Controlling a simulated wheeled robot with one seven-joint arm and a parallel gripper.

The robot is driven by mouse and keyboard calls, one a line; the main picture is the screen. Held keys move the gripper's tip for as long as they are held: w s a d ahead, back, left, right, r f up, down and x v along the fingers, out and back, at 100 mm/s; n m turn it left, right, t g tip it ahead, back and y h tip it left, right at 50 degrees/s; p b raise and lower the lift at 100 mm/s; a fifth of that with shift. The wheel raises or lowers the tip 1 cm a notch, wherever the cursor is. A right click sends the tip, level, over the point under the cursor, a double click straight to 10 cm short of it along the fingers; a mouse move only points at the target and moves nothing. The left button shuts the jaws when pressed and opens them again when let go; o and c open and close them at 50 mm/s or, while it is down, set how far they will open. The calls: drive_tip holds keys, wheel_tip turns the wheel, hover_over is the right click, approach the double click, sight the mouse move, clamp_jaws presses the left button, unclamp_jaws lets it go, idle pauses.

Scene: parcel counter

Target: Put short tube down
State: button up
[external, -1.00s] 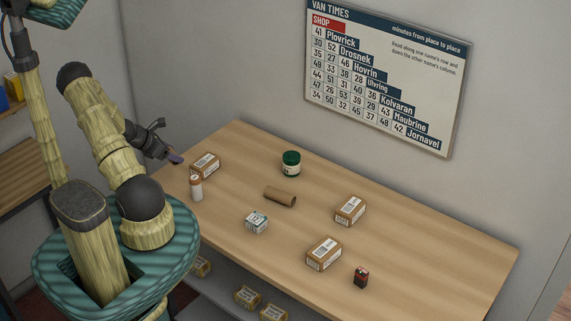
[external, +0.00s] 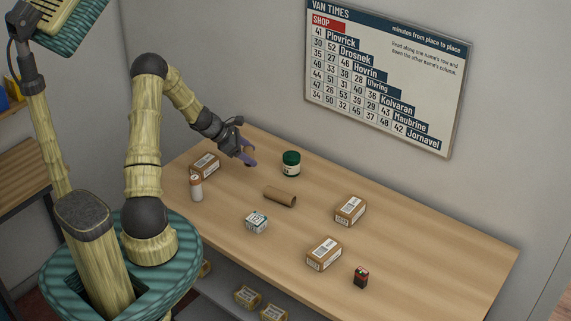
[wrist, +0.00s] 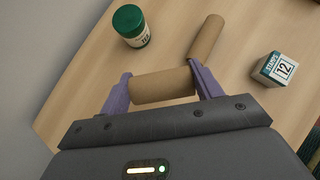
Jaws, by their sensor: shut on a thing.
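The short tube (wrist: 163,87) is a plain brown cardboard roll. In the wrist view it lies crosswise between the two purple fingers of my gripper (wrist: 163,90), which press on its ends. In the external view my gripper (external: 246,161) is above the far left part of the counter, between a carton and the green-lidded jar; the held tube cannot be made out there. Another brown tube (external: 280,197) lies on the counter in front of the jar, and it also shows in the wrist view (wrist: 206,38).
Near my gripper are the green-lidded jar (external: 291,163), a carton (external: 204,165) and an orange-and-white bottle (external: 196,188). A stamps box (external: 256,222), two cartons (external: 350,210) (external: 324,253) and a red-black box (external: 361,277) stand rightward. The counter's (external: 440,243) right end is clear.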

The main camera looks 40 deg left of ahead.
drive_tip(key=shift+f+p, duration=0.6)
drive_tip(key=shift+f, duration=2.3)
drive_tip(key=shift+f, duration=0.1)
drive_tip(key=shift+f+p, duration=0.5)
drive_tip(key=shift+f, duration=1.5)
drive_tip(key=shift+f, duration=0.15)
drive_tip(key=o, duration=1)
